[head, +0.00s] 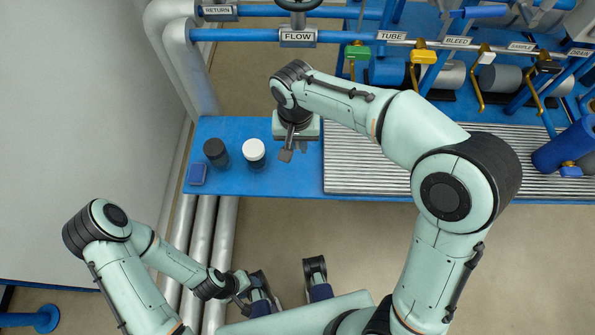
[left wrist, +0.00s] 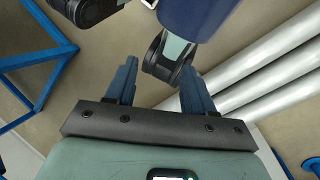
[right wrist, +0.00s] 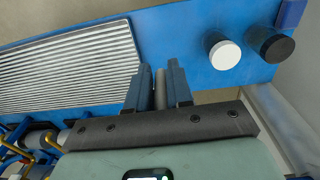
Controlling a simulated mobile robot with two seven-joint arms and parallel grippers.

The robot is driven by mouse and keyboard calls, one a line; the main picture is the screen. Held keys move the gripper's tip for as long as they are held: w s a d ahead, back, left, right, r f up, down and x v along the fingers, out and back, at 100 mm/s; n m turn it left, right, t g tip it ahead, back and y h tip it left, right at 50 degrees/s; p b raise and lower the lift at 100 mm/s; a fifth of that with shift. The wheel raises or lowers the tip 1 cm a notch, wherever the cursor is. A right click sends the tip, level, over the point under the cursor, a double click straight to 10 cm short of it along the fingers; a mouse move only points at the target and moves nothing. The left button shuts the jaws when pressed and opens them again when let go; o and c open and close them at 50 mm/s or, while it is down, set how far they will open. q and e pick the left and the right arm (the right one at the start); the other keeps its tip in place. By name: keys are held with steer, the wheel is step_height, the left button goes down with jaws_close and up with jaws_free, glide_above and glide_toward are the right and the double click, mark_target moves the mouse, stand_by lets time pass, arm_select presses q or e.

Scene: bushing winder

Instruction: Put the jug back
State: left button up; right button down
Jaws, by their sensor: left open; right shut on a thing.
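My right gripper (right wrist: 161,82) is shut on a narrow grey thing (right wrist: 160,92), seen between its fingers in the right wrist view. Only a strip of it shows, so I cannot tell its full shape or be sure that it is the jug.
A white-topped container (head: 254,150) and a black-topped one (head: 215,150) stand on the bench left of the right gripper, with a small blue block (head: 197,174). The grey corrugated panel (head: 370,172) lies to the right. Pipes and valves (head: 357,51) line the back.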

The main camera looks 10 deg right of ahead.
arm_select(q)
steer(key=shift+t, duration=0.3)
steer(key=f+b, duration=0.2)
steer(key=w+f+b, duration=0.1)
steer(key=f+b, duration=0.1)
steer(key=shift+w, duration=0.15)
arm_select(e)
steer(key=f, duration=1.9)
steer(key=shift+s+a+f, duration=0.1)
steer(key=shift+a+f, duration=0.1)
steer(key=shift+f, duration=0.15)
steer(key=shift+f, duration=0.15)
steer(key=c, duration=1)
jaws_free()
arm_select(q)
steer(key=shift+f, duration=0.1)
